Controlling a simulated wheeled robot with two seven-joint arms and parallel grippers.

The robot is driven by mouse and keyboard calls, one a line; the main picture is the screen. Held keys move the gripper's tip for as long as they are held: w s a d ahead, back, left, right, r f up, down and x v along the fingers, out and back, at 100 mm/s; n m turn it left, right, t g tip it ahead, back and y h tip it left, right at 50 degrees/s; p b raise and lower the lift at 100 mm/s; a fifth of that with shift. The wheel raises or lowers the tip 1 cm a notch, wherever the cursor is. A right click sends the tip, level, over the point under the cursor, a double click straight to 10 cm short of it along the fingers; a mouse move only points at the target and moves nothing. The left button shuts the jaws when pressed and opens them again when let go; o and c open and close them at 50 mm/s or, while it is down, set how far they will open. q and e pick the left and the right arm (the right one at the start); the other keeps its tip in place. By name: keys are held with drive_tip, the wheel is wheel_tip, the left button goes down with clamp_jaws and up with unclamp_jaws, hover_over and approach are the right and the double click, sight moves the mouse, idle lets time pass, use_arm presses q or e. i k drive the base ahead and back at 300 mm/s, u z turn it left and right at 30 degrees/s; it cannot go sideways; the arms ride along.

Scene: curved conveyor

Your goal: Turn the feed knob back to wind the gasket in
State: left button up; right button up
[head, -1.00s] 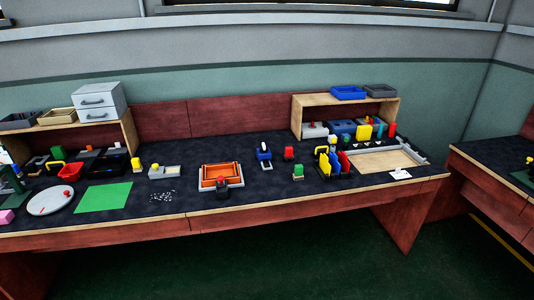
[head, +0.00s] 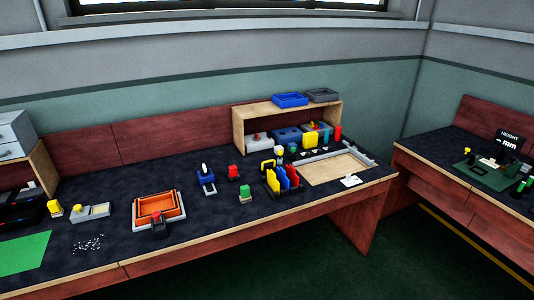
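Neither of my grippers shows in the head view. I cannot make out a feed knob or a gasket for certain at this size. On the long dark-topped bench (head: 130,237) an orange tray (head: 158,206) sits in a grey frame, with a small dark block (head: 159,224) at its front. A blue device with a white top (head: 206,177) stands to its right. A small red-topped block (head: 233,172) and a small green block (head: 245,193) stand further right.
A rack of yellow, blue and red plates (head: 284,180) stands before a wooden shelf (head: 238,127). A shallow wooden tray (head: 333,168) is at the bench's right end. A green mat (head: 22,253) lies at left. A second bench (head: 435,158) stands right, across a floor gap.

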sight(205, 171)
drive_tip(key=z, duration=0.15)
drive_tip(key=i, duration=1.25)
drive_tip(key=u, duration=1)
drive_tip(key=i, duration=0.65)
drive_tip(key=u, duration=0.7)
